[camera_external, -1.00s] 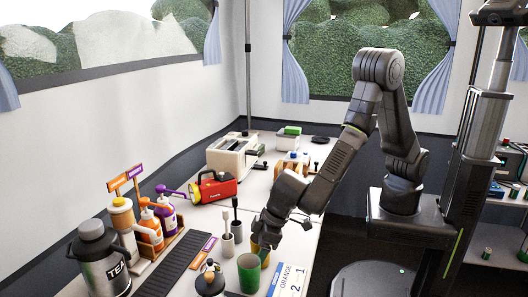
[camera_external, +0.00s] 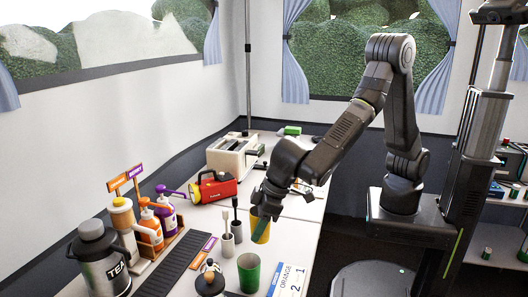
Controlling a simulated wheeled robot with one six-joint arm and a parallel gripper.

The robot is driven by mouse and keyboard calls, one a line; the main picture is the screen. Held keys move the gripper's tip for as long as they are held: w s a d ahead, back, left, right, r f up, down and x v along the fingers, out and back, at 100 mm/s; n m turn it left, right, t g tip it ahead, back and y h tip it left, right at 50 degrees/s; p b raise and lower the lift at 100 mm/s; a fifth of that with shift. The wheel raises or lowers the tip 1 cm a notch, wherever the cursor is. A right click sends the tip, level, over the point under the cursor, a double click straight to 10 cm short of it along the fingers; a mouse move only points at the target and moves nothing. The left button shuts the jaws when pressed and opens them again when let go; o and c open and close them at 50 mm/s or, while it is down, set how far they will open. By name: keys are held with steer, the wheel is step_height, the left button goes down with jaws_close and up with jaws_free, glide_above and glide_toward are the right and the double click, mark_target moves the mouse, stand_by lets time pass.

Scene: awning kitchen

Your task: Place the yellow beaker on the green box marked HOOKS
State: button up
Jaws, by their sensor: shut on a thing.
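The yellow beaker (camera_external: 261,232) is upright, with my gripper (camera_external: 267,208) shut on its upper part. It is close above the counter, behind the green cup; I cannot tell whether its base is clear of the surface.
Two pale cups with brushes (camera_external: 237,231) are just left. A red torch (camera_external: 213,187) and a cream toaster (camera_external: 232,157) stand further back. A bottle rack is at left.

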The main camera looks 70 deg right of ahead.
step_height(320, 180, up, 12)
steer(key=w+d+m+h+p, duration=0.1)
steer(key=w+d+m+p, duration=0.15)
steer(key=w+d, duration=1.15)
steer(key=w+d+m+h+p, duration=0.2)
steer(key=w+d+m, duration=0.2)
steer(key=w+d, duration=1)
steer(key=s+d+m+g+h+p, duration=0.15)
steer(key=d+m+p, duration=0.4)
steer(key=d, duration=4.05)
steer(key=shift+m, duration=0.5)
steer(key=shift+s+f, duration=0.2)
steer(key=shift+f, duration=3.65)
steer(key=shift+s+f, duration=0.2)
steer(key=shift+f, duration=3.65)
steer(key=shift+f, duration=0.15)
